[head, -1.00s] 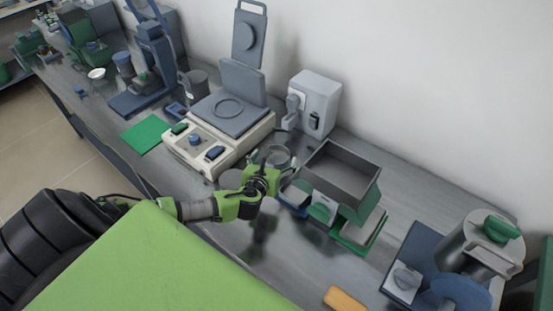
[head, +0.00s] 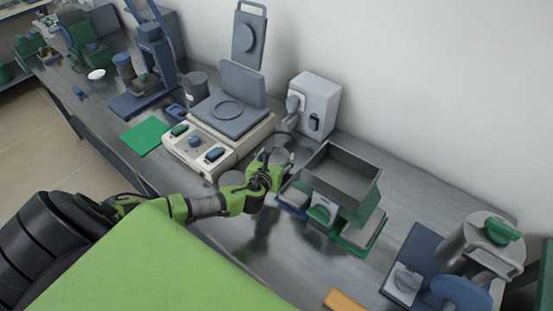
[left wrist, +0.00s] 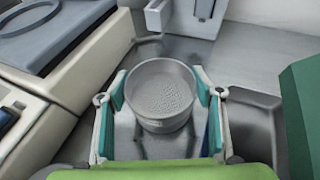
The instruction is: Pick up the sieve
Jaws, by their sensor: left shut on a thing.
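The sieve (left wrist: 162,92) is a round grey metal cup with a perforated bottom, upright in the left wrist view. My left gripper (left wrist: 160,100) has one teal-padded finger on each side of it and is shut on its wall. In the head view the left gripper (head: 277,162) is over the bench, between the hotplate-like device and the open grey box. The sieve is mostly hidden behind the fingers there. I cannot tell whether its base touches the bench. My right gripper is not in view.
A beige device with a grey plate (head: 222,142) stands left of the gripper. An open grey box on a green stand (head: 345,180) is close on the right. A white wall-side unit (head: 315,103) is behind. Bare bench (head: 265,240) lies in front.

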